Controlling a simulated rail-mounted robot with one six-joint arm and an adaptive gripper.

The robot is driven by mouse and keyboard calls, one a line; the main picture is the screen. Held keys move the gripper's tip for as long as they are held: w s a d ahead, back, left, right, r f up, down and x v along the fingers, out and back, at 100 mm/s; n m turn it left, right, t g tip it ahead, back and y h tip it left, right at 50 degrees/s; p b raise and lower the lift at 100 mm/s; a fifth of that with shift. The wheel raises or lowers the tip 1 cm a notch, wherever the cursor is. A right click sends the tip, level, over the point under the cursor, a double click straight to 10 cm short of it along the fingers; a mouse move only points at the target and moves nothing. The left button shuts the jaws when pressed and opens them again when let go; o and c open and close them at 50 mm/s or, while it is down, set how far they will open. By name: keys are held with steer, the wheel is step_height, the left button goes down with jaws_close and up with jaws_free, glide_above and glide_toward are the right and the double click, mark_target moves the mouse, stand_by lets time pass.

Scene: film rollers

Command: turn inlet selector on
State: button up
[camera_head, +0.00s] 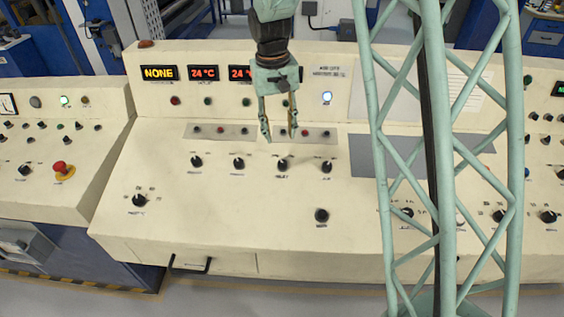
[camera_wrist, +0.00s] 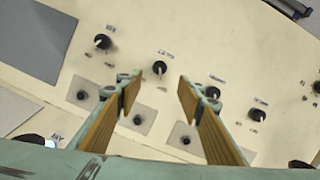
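A row of black selector knobs runs across the cream console. The knob in front of my gripper (camera_head: 279,134) is the third from the left (camera_head: 282,164); its small label may read inlet, but it is too blurred to be sure. In the wrist view this knob (camera_wrist: 159,68) shows in the gap just beyond my open fingertips (camera_wrist: 156,88). My gripper is empty, points down, and appears apart from the knob. The knob's exact pointer direction is too small to tell.
Neighbouring knobs (camera_head: 238,163) and (camera_head: 326,167) stand close on either side. Small buttons sit on grey plates (camera_head: 221,132) behind the row. Red displays (camera_head: 203,73) line the back panel. A red emergency button (camera_head: 62,168) is at left. My green lattice column covers the right side.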

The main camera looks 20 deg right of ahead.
mark_target(282, 163)
steer(key=shift+f, duration=0.1)
steer(key=shift+d+f+b, duration=0.15)
steer(key=shift+f+b, duration=0.05)
steer(key=shift+f, duration=2.05)
steer(key=shift+d+f+b, duration=0.15)
steer(key=shift+f+b, duration=0.05)
steer(key=shift+f, duration=2.1)
steer(key=shift+d+f+b, duration=0.15)
steer(key=shift+f+b, duration=0.05)
steer(key=shift+f, duration=2.05)
steer(key=shift+c, duration=0.6)
steer(key=c, duration=0.8)
